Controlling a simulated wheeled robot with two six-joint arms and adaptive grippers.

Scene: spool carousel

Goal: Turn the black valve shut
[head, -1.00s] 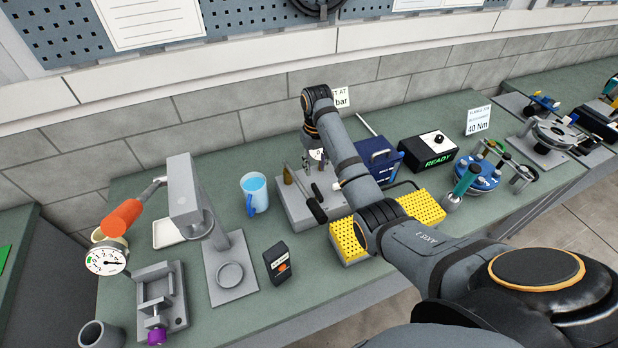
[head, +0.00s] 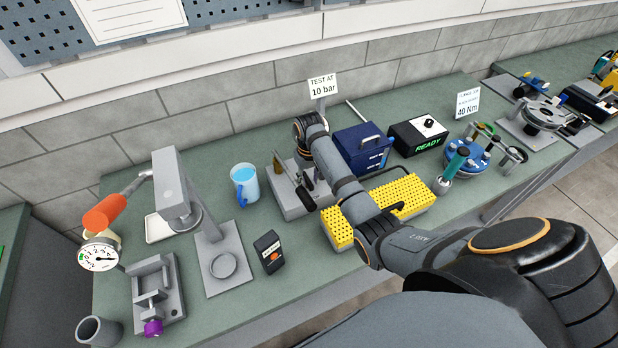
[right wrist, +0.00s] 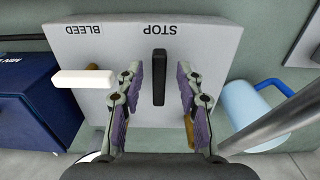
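The black valve handle (right wrist: 159,77) stands on a grey block (right wrist: 210,45) lettered STOP and BLEED in the right wrist view. It points straight toward the STOP lettering. My right gripper (right wrist: 160,88) is open, with one finger on each side of the handle and a gap on both sides. In the head view the black handle (head: 306,198) shows at the front of the grey block (head: 290,208), and my right wrist hides part of the block. A white handle (right wrist: 83,78) sits beside BLEED, turned sideways. My left gripper is not in view.
A blue mug (head: 243,184) stands left of the block, and a blue box (head: 361,149) right of it. A yellow studded pad (head: 408,194) lies in front, under my right forearm. A sign (head: 322,86) reads TEST AT 10 bar. A gauge (head: 100,254) is far left.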

